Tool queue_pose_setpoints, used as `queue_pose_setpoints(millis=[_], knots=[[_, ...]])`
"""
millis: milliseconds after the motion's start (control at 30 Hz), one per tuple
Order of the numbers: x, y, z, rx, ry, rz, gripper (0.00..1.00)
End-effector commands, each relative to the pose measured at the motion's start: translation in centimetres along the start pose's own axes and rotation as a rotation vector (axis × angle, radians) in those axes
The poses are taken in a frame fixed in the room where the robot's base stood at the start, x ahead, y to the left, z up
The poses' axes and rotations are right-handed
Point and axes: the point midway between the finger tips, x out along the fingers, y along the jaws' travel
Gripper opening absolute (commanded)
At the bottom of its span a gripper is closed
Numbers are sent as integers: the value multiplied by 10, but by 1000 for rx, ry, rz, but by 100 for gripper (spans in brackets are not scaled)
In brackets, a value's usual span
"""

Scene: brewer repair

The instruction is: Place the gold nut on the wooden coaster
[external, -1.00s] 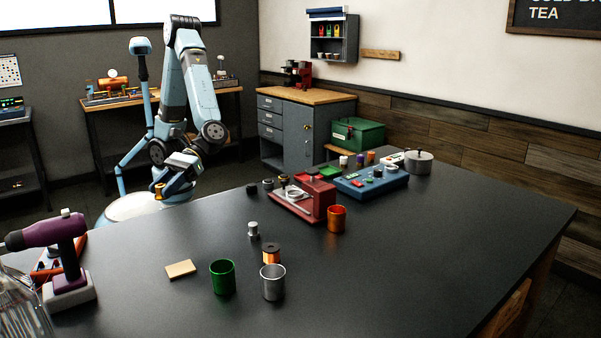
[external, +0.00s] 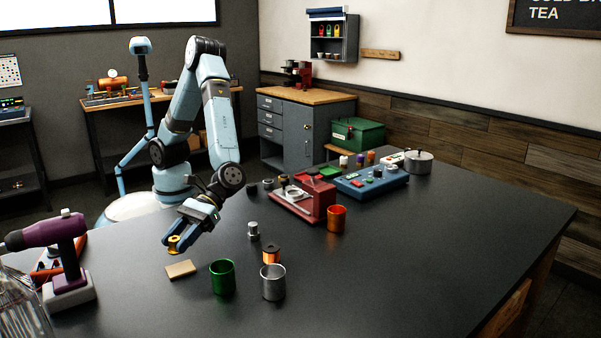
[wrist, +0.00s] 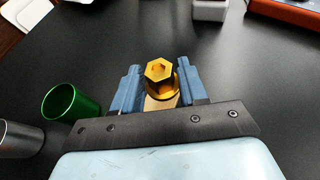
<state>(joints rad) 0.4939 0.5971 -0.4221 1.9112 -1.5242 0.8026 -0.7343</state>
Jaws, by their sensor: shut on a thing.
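My gripper (external: 178,240) is shut on the gold nut (external: 174,244), which it holds above the table near the wooden coaster. In the wrist view the gold nut (wrist: 160,78) sits between the two blue fingers, its hexagonal face toward the camera. The wooden coaster (external: 180,269) is a small tan square lying flat on the dark table, just below the nut in the external view. In the wrist view only a tan part of the coaster (wrist: 154,104) shows behind the nut; the rest is hidden by the nut and gripper.
A green cup (external: 222,277) stands just right of the coaster, with a metal cup (external: 272,283) and a copper spool (external: 271,254) beyond it. A purple drill (external: 62,250) stands at the left.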

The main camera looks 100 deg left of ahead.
Motion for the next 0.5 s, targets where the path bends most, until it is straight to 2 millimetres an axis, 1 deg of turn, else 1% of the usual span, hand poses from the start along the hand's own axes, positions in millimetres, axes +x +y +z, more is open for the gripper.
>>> queue_pose_setpoints(millis=[267, 500], knots=[[10, 9, -9, 0, 0, -1, 10], [21, 10, -36, -1, 0, -1, 10]])
